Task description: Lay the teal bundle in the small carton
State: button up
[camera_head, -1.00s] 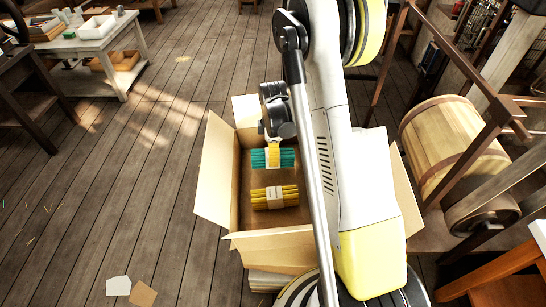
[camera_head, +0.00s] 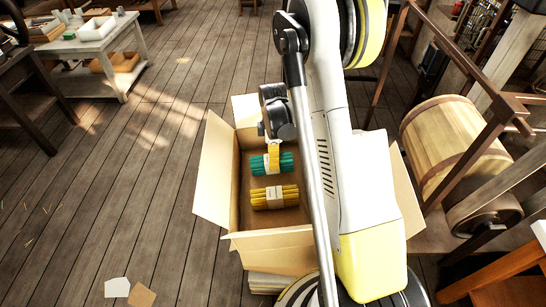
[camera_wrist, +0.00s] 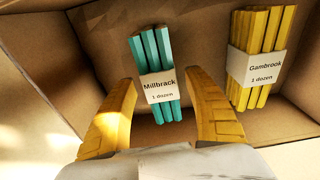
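The open small carton (camera_head: 274,243) stands on a stack with its flaps spread. The teal bundle (camera_head: 258,166), with a white band, lies inside it, slightly askew; the band reads "Millbrack" in the wrist view (camera_wrist: 158,84). The yellow bundle (camera_head: 274,197), banded "Gambrook", lies beside it, and it also shows in the wrist view (camera_wrist: 256,62). My gripper (camera_head: 274,156) reaches down into the carton over the teal bundle. In the wrist view my gripper (camera_wrist: 160,82) is open, its yellow fingers on either side of the teal bundle with gaps. My arm hides the carton's right part.
A wooden barrel (camera_head: 453,140) and timber frame stand at the right. A pale table (camera_head: 92,45) with a white tray (camera_head: 97,27) stands at the back left. Two small cards lie on the floor at the lower left. The plank floor left of the carton is clear.

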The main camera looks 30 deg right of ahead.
jog(key=shift+r, duration=0.15)
jog(key=s+a+r+m+t+p, duration=0.1)
jog(key=s+a+r+m+p, duration=0.15)
jog(key=r, duration=0.85)
jog(key=s+a+r+m+t+p, duration=0.1)
jog(key=a+r+p, duration=0.2)
jog(key=r, duration=0.8)
jog(key=s+a+r+m+t, duration=0.2)
jog(key=s+a+r+m, duration=0.2)
jog(key=s, duration=0.3)
jog(key=s+a+r+m+t, duration=0.3)
jog(key=s+a+r+m, duration=0.2)
jog(key=s+a, duration=0.1)
jog(key=shift+s, duration=0.65)
